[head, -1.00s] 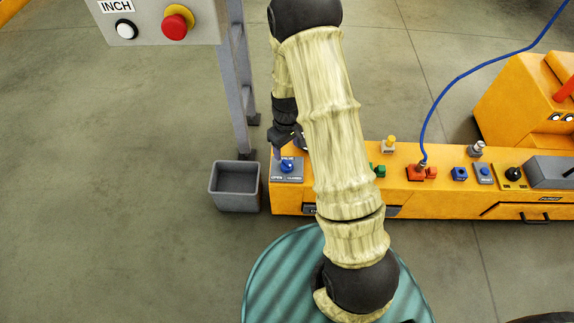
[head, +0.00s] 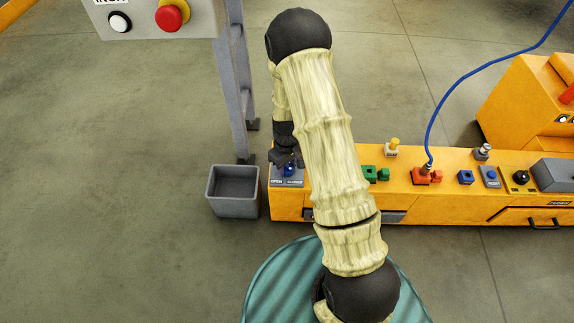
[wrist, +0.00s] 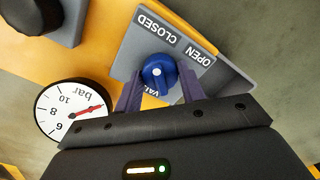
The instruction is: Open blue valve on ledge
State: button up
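The blue valve (head: 290,169) is a round knob on a grey plate marked OPEN and CLOSED, at the left end of the orange ledge (head: 340,205). In the wrist view the blue valve (wrist: 157,73) shows a white dot, and part of the plate's lettering is hidden. My gripper (wrist: 160,77) is open, with one purple finger on each side of the knob. I cannot tell whether the fingers touch it. In the head view my gripper (head: 287,162) is low over the plate, partly hiding the knob.
A pressure gauge (wrist: 73,109) and a dark round part (wrist: 45,18) are near the valve. A grey bin (head: 233,190) stands left of the ledge. Green (head: 375,174), red (head: 427,176) and blue (head: 465,177) fittings sit to the right. A post (head: 236,90) rises behind the bin.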

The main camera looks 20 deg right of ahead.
jog(key=c, duration=0.4)
jog(key=shift+r+m+p, duration=0.1)
jog(key=shift+m+p, duration=0.3)
jog(key=shift+p, duration=0.25)
jog(key=m+p, duration=0.2)
jog(key=p, duration=0.1)
jog(key=shift+r+m, duration=0.15)
jog(key=shift+m, duration=0.15)
jog(key=m+p, duration=0.4)
jog(key=shift+m+p, duration=0.3)
jog(key=m+p, duration=0.4)
jog(key=m, duration=0.1)
jog(key=m+p, duration=0.1)
jog(key=m, duration=0.2)
jog(key=m+p, duration=0.1)
jog(key=m, duration=0.1)
jog(key=shift+f+p, duration=0.25)
jog(key=shift+p, duration=0.1)
